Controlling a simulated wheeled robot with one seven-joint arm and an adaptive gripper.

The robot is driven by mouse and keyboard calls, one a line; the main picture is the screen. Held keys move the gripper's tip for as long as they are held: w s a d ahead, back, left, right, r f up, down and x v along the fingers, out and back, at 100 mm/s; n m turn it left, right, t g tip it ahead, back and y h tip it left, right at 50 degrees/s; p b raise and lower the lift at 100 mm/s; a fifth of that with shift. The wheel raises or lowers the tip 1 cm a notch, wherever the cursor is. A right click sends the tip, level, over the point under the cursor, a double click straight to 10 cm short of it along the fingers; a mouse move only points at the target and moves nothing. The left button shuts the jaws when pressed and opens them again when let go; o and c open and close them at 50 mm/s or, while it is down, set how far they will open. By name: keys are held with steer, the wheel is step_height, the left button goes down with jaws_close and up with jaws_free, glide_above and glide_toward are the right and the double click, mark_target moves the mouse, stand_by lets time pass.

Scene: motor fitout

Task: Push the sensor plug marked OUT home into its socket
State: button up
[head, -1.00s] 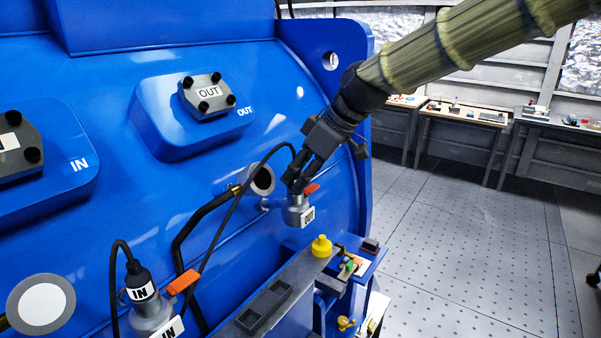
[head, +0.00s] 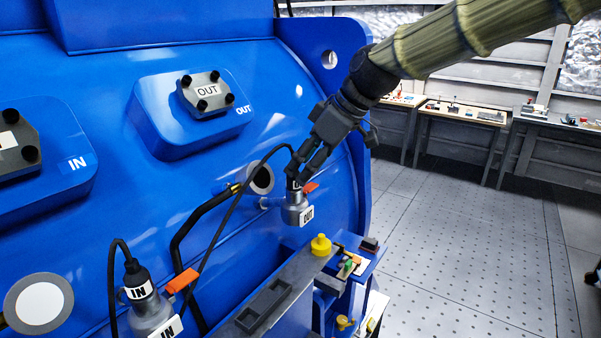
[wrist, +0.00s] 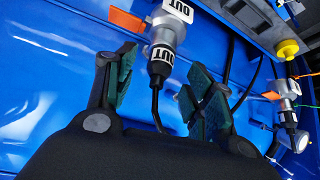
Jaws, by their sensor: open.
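The OUT socket (head: 297,212) is a grey metal fitting with an OUT label and an orange tab (head: 311,187), on the blue motor housing. The black sensor plug marked OUT stands at the socket's mouth; the wrist view shows this plug (wrist: 161,62) in line with the socket (wrist: 170,30), its cable trailing toward me. Whether it is fully seated I cannot tell. My gripper (head: 298,172) is just above the plug in the head view. In the wrist view my gripper (wrist: 160,90) is open, its green-padded fingers apart on either side of the plug and cable, not clasping them.
The IN plug (head: 138,285) stands in its own socket (head: 150,318) at lower left, with an orange tab (head: 183,281). A grey ledge with a yellow knob (head: 320,245) and a small blue shelf (head: 362,262) lie below right. Workbenches (head: 465,115) stand far off; the floor between is clear.

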steer(key=v, duration=0.8)
steer(key=shift+d+r, duration=0.25)
stand_by(2.0)
